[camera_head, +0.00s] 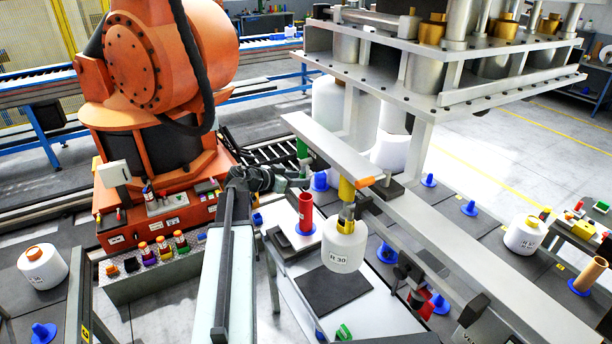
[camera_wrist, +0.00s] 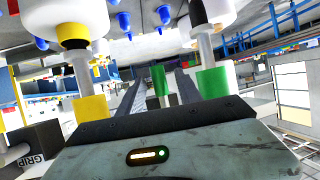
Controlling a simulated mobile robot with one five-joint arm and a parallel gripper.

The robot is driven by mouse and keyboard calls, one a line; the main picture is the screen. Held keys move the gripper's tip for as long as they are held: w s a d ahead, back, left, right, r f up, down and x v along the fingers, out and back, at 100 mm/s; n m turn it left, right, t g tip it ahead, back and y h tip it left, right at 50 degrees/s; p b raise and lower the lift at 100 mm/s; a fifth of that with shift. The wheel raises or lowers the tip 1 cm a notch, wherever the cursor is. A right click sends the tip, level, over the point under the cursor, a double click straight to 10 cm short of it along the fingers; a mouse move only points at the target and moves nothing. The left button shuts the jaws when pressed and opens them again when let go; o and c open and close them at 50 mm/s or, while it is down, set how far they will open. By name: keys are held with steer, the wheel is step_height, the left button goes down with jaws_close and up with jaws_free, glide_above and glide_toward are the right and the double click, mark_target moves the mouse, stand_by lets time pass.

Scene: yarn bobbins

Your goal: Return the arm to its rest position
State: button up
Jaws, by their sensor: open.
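My gripper (camera_head: 292,181) is at the middle of the head view, at the far end of my arm, left of the grey beam. In the wrist view my gripper (camera_wrist: 155,92) shows two dark, parallel fingers. They stand apart, and no object is seen clamped between them. A green piece (camera_wrist: 159,84) shows between the fingers in the picture, and I cannot tell its distance. A white yarn bobbin (camera_head: 345,252) with a printed label hangs below a yellow holder, right of my gripper and apart from it.
A large orange robot arm (camera_head: 130,60) stands left of my gripper. The grey beam (camera_head: 430,225) crosses to its right. A red tube (camera_head: 306,213) stands close below. White bobbins rest at the left (camera_head: 42,268) and right (camera_head: 524,236). Bare floor shows at centre left.

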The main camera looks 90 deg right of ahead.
steer(key=v, duration=0.2)
steer(key=shift+w+a+r, duration=0.1)
steer(key=shift+w+r, duration=0.05)
steer(key=shift+w, duration=0.05)
